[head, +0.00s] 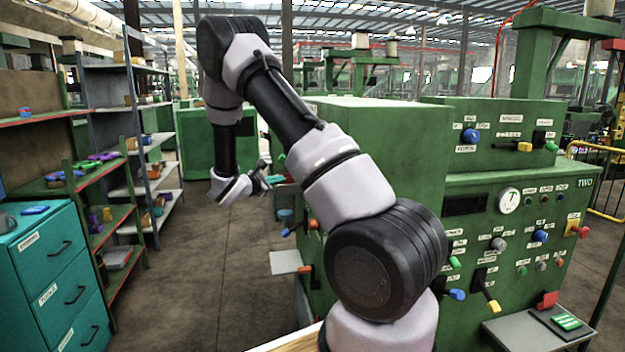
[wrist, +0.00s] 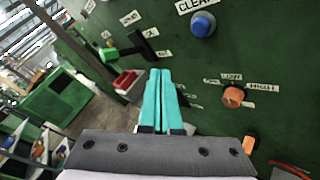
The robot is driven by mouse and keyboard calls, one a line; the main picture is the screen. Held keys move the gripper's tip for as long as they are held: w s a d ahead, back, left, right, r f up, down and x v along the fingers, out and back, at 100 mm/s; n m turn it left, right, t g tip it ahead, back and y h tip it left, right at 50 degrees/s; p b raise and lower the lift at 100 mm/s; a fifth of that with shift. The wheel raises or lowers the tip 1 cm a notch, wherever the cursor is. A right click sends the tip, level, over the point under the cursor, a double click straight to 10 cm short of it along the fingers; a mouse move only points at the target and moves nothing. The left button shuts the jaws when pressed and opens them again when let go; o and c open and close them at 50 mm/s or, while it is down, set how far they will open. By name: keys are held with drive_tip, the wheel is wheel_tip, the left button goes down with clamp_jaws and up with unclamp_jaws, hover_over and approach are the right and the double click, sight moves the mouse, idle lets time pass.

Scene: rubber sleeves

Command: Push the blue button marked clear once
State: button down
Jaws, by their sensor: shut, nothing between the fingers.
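The blue button (wrist: 202,24) sits on a dark green panel near the top of the wrist view. A white label (wrist: 196,5), partly cut off by the top edge, reads "CLEAR" just above it. My gripper (wrist: 160,72) points at this panel with its teal fingers together and empty. The fingertips are below and left of the button in the wrist view, apart from it. In the head view my gripper (head: 276,179) is beside the left side of the green machine (head: 380,130); the clear button cannot be made out there.
An orange knob (wrist: 233,97) with HIGH and LOW labels is right of the fingers. A green-ended lever (wrist: 110,54) and a red tray (wrist: 127,82) are left. Another control panel (head: 520,240) with several knobs faces the head view. Teal drawers (head: 55,270) and shelves stand left; aisle floor is clear.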

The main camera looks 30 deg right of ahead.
drive_tip(key=s+d, duration=0.2)
drive_tip(key=d, duration=0.5)
drive_tip(key=shift+s+d, duration=0.1)
drive_tip(key=shift+d, duration=0.1)
idle(1.9)
drive_tip(key=shift+s+d, duration=0.1)
drive_tip(key=shift+d, duration=0.25)
drive_tip(key=shift+s+d, duration=0.1)
drive_tip(key=shift+d, duration=0.2)
idle(0.8)
drive_tip(key=shift+a, duration=0.1)
drive_tip(key=shift+w+a, duration=0.2)
drive_tip(key=shift+a, duration=0.4)
drive_tip(key=shift+w+a, duration=0.25)
drive_tip(key=shift+a, duration=0.55)
drive_tip(key=shift+w+a, duration=0.2)
drive_tip(key=shift+a, duration=0.6)
drive_tip(key=shift+w+a, duration=0.25)
drive_tip(key=shift+a, duration=0.55)
